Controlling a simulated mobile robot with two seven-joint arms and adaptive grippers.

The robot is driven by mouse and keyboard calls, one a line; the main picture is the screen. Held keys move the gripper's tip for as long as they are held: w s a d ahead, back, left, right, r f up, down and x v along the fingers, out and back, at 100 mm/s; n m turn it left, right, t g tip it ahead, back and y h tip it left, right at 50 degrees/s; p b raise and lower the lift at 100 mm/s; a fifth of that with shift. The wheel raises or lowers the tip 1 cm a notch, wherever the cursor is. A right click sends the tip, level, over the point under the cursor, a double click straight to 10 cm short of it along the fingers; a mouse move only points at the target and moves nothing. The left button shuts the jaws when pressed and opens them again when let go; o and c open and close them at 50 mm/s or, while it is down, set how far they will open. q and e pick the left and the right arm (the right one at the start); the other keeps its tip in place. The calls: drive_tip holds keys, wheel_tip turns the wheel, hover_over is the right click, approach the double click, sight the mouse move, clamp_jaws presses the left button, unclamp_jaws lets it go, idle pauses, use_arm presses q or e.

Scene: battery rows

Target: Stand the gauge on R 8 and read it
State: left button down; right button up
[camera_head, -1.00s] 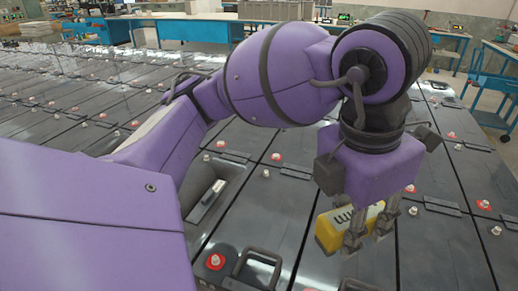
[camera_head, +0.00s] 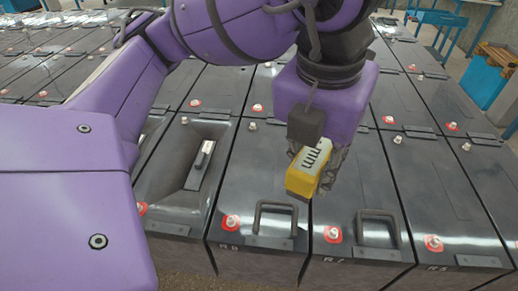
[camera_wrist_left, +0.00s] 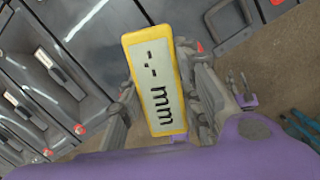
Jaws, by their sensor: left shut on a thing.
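The yellow gauge (camera_head: 303,176) is in my left gripper (camera_head: 325,168), which is shut on it. It hangs tilted above the dark battery tops in the head view. The battery whose label looks like R 8 (camera_head: 262,200) is below and left of the gauge; the small label is hard to read. It has a black handle and a red-ringed terminal. I cannot see the gauge touching any battery. My right gripper is not in view.
The battery marked R 7 (camera_head: 350,205) stands right of it. On the left a battery has a deep recess (camera_head: 190,175) with a small grey piece inside. Raised handles (camera_head: 378,228) and terminals (camera_head: 434,243) stick up near the front edge. A blue cart (camera_head: 490,80) stands at back right.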

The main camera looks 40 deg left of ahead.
use_arm(q)
drive_tip(key=w+a+f, duration=0.3)
drive_tip(key=a+f, duration=0.1)
drive_tip(key=a, duration=0.4)
hover_over(269, 168)
drive_tip(key=s, duration=0.1)
drive_tip(key=f, duration=0.3)
drive_tip(key=d+f, duration=0.1)
drive_tip(key=f, duration=0.1)
drive_tip(key=shift+a+f, duration=0.35)
drive_tip(key=shift+w+a+f, duration=0.1)
drive_tip(key=shift+w+f, duration=0.05)
drive_tip(key=shift+f, duration=1.65)
drive_tip(key=c, duration=1.7)
unclamp_jaws()
drive_tip(key=shift+f, duration=0.15)
drive_tip(key=o, duration=0.4)
drive_tip(key=shift+o, duration=0.2)
drive_tip(key=shift+r, duration=0.7)
wheel_tip(269, 168, up, 11)
drive_tip(key=s, duration=0.1)
drive_tip(key=shift+s, duration=0.4)
